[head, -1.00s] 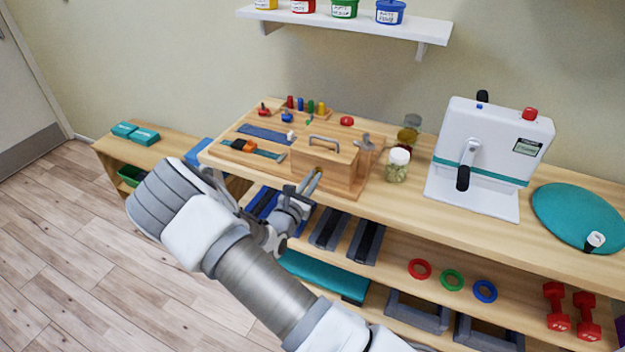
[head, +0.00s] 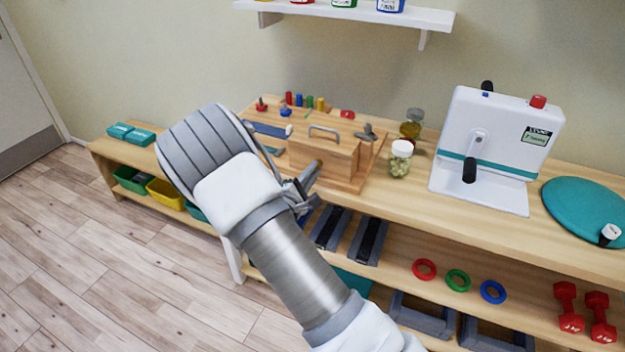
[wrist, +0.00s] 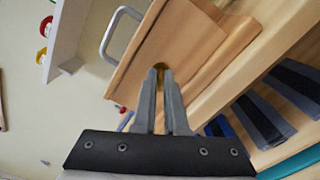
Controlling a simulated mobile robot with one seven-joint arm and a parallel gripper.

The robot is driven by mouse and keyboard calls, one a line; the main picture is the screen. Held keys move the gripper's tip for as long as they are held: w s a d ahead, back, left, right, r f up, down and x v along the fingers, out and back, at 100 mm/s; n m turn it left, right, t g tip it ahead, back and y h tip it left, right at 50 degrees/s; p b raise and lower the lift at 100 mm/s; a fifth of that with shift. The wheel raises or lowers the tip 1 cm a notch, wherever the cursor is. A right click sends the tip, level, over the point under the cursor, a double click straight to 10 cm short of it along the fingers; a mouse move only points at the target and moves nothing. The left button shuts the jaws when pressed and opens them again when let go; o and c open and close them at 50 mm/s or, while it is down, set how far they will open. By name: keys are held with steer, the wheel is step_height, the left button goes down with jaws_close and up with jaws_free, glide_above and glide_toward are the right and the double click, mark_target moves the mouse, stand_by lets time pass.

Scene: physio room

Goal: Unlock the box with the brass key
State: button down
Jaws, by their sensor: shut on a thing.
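The wooden box (head: 335,163) with a grey metal handle on top sits on a wooden board on the upper shelf. It fills the upper middle of the wrist view (wrist: 172,38). My gripper (wrist: 161,75) is shut on the brass key (wrist: 160,66), of which only a small brass bit shows between the fingertips. The tips are right at the box's front face. I cannot tell how far the key is in the lock. In the head view my gripper (head: 308,178) is in front of the box, partly hidden by my wrist.
A jar with a white lid (head: 400,158) and a white crank device (head: 495,150) stand right of the box. Coloured pegs (head: 310,102) stand behind it at the left. Dark grey blocks (head: 368,240) lie on the shelf below.

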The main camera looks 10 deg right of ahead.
steer(key=shift+f+m+b, duration=0.15)
steer(key=shift+m+b, duration=2.25)
steer(key=shift+b, duration=0.4)
steer(key=c, duration=1)
jaws_free()
steer(key=p+v, duration=0.1)
steer(key=v, duration=1.6)
steer(key=shift+s+a, duration=0.1)
steer(key=shift+s, duration=0.1)
